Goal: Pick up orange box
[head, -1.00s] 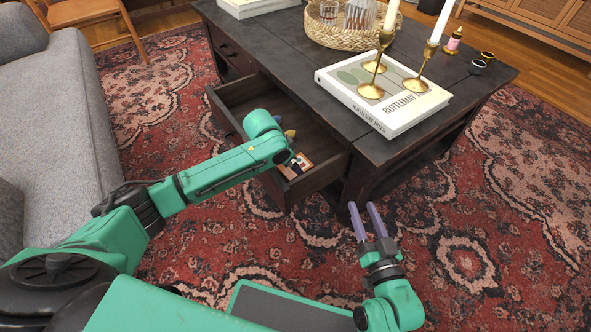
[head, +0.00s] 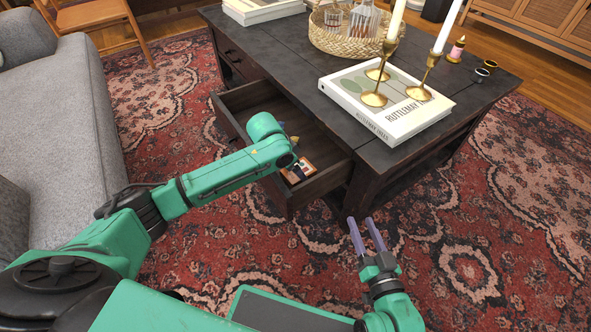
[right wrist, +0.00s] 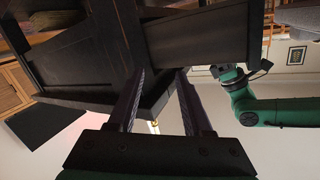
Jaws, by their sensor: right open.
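A small orange and white item (head: 299,168), perhaps the orange box, lies inside the open drawer (head: 318,184) of the dark coffee table, near its front right corner. My left arm reaches over the drawer and partly covers its contents. Its gripper does not show. My right gripper (head: 366,220) is open and empty, with two purple fingers pointing toward the table. It is in front of the table, to the right of the drawer and apart from it. In the right wrist view, the open fingers (right wrist: 157,75) have dark table wood beyond them.
The coffee table (head: 290,62) carries a white book (head: 437,112) with brass candlesticks (head: 374,98) on it, and a woven basket (head: 335,42). A grey sofa (head: 70,130) stands at the left. The patterned rug (head: 520,180) is clear at the right.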

